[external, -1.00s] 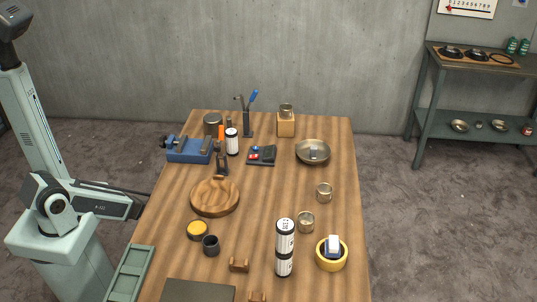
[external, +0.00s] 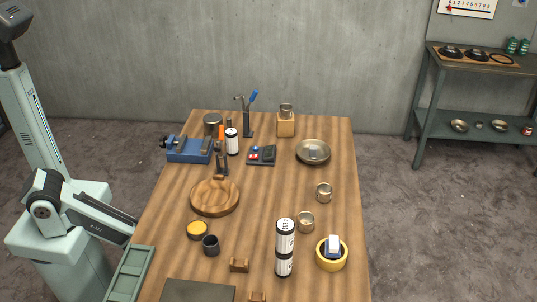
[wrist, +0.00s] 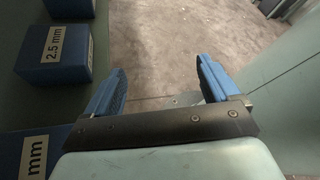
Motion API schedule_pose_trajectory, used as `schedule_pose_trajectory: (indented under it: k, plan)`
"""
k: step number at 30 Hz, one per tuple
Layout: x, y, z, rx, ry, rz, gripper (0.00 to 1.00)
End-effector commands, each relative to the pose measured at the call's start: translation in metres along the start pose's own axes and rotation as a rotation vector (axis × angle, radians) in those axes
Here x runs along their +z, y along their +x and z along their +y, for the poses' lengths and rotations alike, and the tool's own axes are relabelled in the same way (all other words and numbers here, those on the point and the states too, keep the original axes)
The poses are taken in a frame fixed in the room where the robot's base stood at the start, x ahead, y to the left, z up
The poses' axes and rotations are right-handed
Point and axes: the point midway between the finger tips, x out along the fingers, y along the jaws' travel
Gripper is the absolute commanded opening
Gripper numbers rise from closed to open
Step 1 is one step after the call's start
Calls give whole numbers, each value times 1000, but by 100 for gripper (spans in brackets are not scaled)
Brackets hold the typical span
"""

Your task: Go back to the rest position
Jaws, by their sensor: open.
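My gripper (wrist: 162,88) shows in the wrist view with its two blue fingers spread apart and nothing between them. Beyond the fingers is the grey floor. In the external view my arm is folded low at the left, beside the table's left edge. My gripper cannot be made out there. The wooden table (external: 270,215) stands to the right of my arm.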

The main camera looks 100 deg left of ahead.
Motion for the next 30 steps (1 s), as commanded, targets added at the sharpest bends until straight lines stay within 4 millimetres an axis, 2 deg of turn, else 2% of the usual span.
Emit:
schedule_pose_trajectory:
  k: [3, 8, 12, 18, 23, 30]
  plan:
    - [-20, 18, -13, -107, 176, 171, 88]
    - [-50, 28, -28, -282, 444, 379, 88]
    - [-73, 27, -36, -469, 690, 531, 88]
    - [-95, 17, -38, -731, 994, 671, 88]
    - [-102, 10, -35, -859, 1127, 719, 88]
    - [-102, 10, -35, -859, 1127, 719, 88]
